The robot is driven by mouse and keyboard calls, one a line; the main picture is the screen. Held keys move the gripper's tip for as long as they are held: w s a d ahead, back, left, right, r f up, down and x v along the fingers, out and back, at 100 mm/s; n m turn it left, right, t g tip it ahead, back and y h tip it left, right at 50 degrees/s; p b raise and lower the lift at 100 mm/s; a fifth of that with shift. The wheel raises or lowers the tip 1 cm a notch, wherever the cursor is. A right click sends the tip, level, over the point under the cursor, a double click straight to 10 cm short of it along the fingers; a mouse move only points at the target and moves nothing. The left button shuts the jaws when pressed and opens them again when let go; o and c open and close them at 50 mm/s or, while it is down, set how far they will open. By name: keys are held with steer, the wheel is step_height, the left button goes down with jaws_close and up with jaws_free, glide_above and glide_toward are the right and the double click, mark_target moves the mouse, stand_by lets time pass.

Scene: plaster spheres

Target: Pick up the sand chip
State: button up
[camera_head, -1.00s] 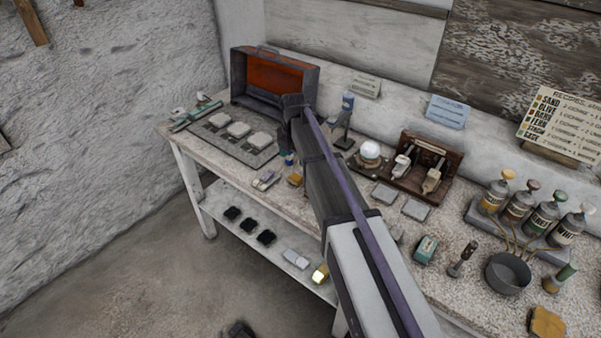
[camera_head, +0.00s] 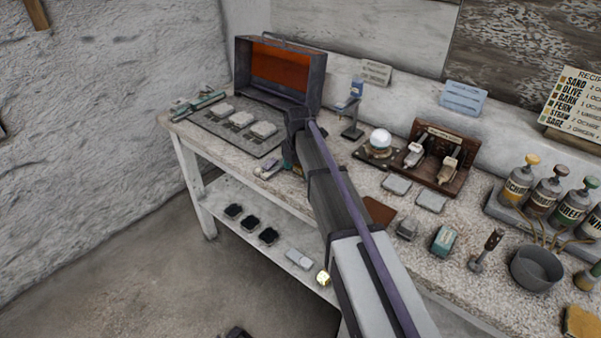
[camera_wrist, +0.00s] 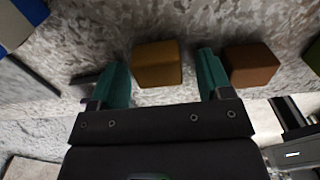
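In the wrist view an ochre-tan block (camera_wrist: 157,63), which I take for the sand chip, lies on the speckled tabletop. My gripper (camera_wrist: 164,62) is open, with one teal finger on each side of the block and visible gaps between. A brown block (camera_wrist: 252,65) lies just outside the right finger. In the head view my gripper (camera_head: 291,160) is low over the front of the bench, mostly hidden behind my arm. The ochre block is mostly hidden there too. I cannot tell the exact fingertip height.
An open box with an orange lining (camera_head: 280,67) stands at the back left. Pale square tiles (camera_head: 241,119) lie on a dark board before it. A lit globe (camera_head: 380,139), a wooden rack (camera_head: 437,153) and bottles (camera_head: 517,177) stand right of my arm.

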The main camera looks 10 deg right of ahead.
steer(key=c, duration=1)
steer(key=shift+o, duration=0.2)
